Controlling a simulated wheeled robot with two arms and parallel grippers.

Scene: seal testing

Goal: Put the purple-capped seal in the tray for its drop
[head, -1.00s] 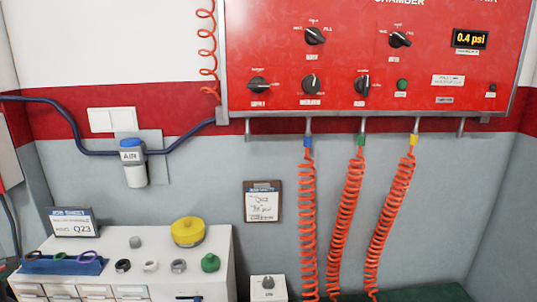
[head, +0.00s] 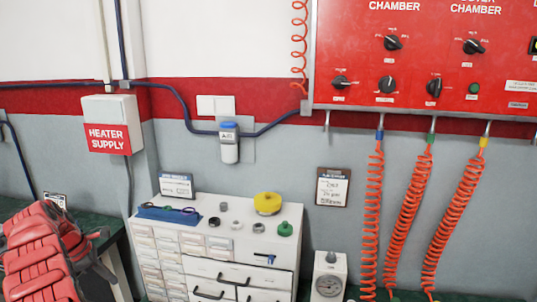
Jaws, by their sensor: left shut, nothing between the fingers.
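A small blue tray (head: 168,214) sits on the left end of the white cabinet top and holds several ring-shaped pieces. The ring at its right end (head: 190,209) looks purplish, but it is too small to tell whether it is the purple-capped seal. Loose on the cabinet top are a black ring (head: 214,221), a pale ring (head: 236,225), a grey ring (head: 258,228), a grey piece (head: 223,206) and a green piece (head: 285,230). My left gripper (head: 108,252) is at the lower left, shut and empty, well left of the cabinet. My right gripper is out of view.
A yellow round part (head: 267,203) stands on the white cabinet (head: 210,265). A sign card (head: 177,186) stands behind the tray. A gauge box (head: 328,280) is right of the cabinet. Orange coiled hoses (head: 405,230) hang under the red panel (head: 430,60). A green-topped bench (head: 100,222) is at left.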

